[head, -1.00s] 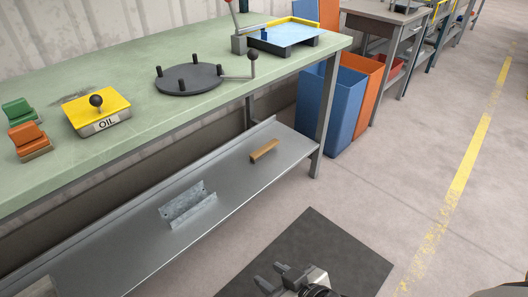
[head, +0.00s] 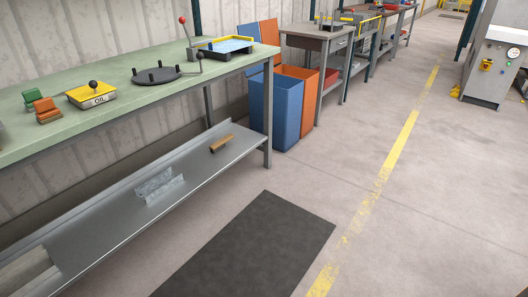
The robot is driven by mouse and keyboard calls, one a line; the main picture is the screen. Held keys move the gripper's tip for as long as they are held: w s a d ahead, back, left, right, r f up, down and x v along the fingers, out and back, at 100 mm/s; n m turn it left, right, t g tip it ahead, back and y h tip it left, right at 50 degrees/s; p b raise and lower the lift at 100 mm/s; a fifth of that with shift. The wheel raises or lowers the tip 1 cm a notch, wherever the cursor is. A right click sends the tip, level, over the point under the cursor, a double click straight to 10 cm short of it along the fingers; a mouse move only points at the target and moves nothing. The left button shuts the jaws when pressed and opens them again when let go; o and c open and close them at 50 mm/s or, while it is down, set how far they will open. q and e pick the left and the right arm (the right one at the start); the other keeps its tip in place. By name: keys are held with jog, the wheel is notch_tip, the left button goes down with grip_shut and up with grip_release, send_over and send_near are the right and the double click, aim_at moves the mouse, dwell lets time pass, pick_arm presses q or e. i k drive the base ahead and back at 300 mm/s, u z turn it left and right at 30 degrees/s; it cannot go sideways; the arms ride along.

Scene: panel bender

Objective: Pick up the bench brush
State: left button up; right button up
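A small tan-brown bar (head: 222,143), which looks like the bench brush, lies on the grey metal lower shelf (head: 195,162) of the green-topped bench, near the shelf's right end. Its bristles cannot be made out at this size. Nothing touches it. Neither of my grippers shows in the head view now.
A bent metal bracket (head: 160,187) lies left of the bar on the shelf. The green bench top (head: 120,101) overhangs the shelf, with a leg (head: 267,115) at its right end. Blue (head: 277,112) and orange bins stand beyond. A dark mat (head: 250,245) covers open floor in front.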

aim_at(217, 146)
jog(key=z, duration=0.35)
jog(key=i, duration=1.95)
jog(key=u, duration=0.35)
jog(key=i, duration=1.3)
jog(key=u, duration=1.8)
jog(key=i, duration=0.7)
jog(key=u, duration=0.65)
